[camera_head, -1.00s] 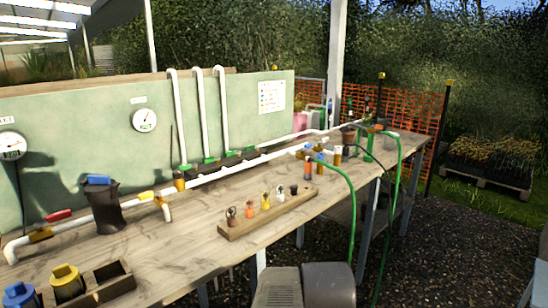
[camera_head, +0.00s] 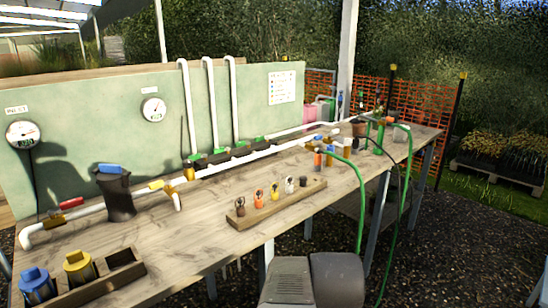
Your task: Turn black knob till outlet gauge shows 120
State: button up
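A round white gauge (camera_head: 153,109) hangs on the pale green backboard; the label above it and its reading are too small to read. A second gauge (camera_head: 22,134) at the far left has a label that seems to say INLET. A black canister with a blue top (camera_head: 116,194) stands in the white pipe line on the bench. I cannot make out for certain which part is the black knob; a small dark piece (camera_head: 303,181) sits at the right end of a wooden rack. My gripper is not in view.
The wooden bench (camera_head: 200,255) has bare room in front of the pipe. The wooden rack (camera_head: 290,204) holds several small coloured pieces. A box at the front left holds blue (camera_head: 36,284) and yellow (camera_head: 80,268) capped parts. Green hoses (camera_head: 362,215) hang over the front edge.

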aim_at(187, 163)
jog(key=u, duration=1)
